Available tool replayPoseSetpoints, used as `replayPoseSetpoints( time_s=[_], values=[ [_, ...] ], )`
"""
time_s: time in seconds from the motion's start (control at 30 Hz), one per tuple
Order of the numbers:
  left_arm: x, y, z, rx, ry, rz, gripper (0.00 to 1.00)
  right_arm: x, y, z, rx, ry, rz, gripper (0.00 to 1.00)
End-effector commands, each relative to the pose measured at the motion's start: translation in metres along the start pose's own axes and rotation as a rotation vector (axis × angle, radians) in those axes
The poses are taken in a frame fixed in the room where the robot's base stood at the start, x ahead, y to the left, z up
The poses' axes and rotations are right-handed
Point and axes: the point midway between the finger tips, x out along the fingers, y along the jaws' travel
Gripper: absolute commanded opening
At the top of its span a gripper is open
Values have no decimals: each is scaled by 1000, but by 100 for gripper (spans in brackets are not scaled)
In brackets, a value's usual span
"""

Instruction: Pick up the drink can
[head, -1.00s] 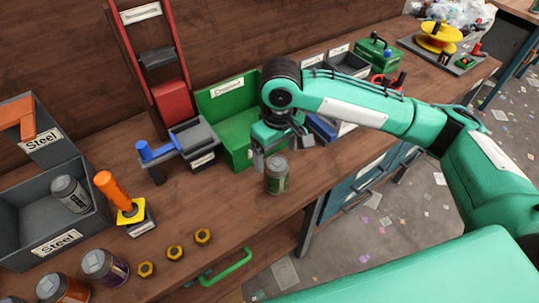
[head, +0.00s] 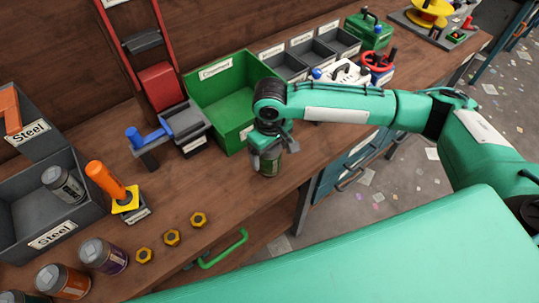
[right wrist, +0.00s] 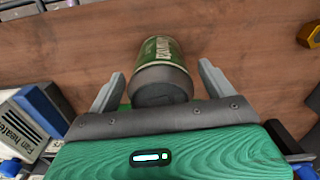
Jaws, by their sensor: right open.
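A green drink can (head: 268,166) stands on the wooden table near its front edge, before the green bin. My right gripper (head: 267,150) is over it with its fingers around the can's upper part. In the right wrist view the can (right wrist: 162,58) lies between the two spread fingers of my right gripper (right wrist: 161,74), with a gap visible on each side. The gripper is open. The can's top is partly hidden by the gripper in the head view. My left gripper is not in view.
A green bin (head: 207,92) stands just behind the can. Yellow nuts (head: 172,237) lie in front. Table around the can is mostly clear.

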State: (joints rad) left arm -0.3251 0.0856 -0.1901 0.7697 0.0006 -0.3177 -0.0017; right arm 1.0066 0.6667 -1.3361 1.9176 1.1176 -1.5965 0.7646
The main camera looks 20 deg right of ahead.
Motion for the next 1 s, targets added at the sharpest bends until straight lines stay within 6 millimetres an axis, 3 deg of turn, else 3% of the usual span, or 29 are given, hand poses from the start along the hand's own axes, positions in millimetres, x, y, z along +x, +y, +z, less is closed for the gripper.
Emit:
replayPoseSetpoints(
  time_s=[0.17, 0.4, 0.67, 1.0],
  values=[
    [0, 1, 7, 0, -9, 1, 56, 19, 0, 1, 0, 0, 0, 84],
    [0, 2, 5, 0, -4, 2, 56, 21, 0, 1, -1, 0, 0, 84],
    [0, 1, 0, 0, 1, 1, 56, 21, 0, 0, -1, 1, 0, 37],
    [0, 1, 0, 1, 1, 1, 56, 18, 0, 0, -1, 2, 0, 37]
  ],
)
